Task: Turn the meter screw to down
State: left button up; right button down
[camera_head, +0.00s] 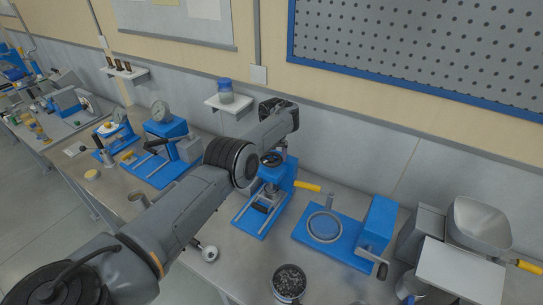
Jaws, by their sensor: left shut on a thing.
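A blue device (281,176) with light rails and a yellow handle (307,186) on its right side stands on the bench at the middle. My left arm comes in from the lower left and passes above it. My left gripper (273,159) is down at the top of this device and shut there on a small part, which looks to be the meter screw. The arm and gripper cover most of that part, so its turned position cannot be read. My right gripper is not in view.
A blue press with a round plate (324,227) and crank stands to the right, then a scale with a metal scoop (479,222). A dark-filled cup (289,282) is in front. A jar (225,91) stands on a wall shelf. Gauge equipment (166,128) stands left.

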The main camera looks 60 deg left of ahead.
aim_at(271, 158)
pick_arm(q)
jog(key=shift+r+n, duration=0.1)
jog(key=shift+n, duration=0.3)
jog(key=o, duration=0.8)
jog(key=shift+r+p, duration=0.6)
jog(key=shift+r, duration=4.8)
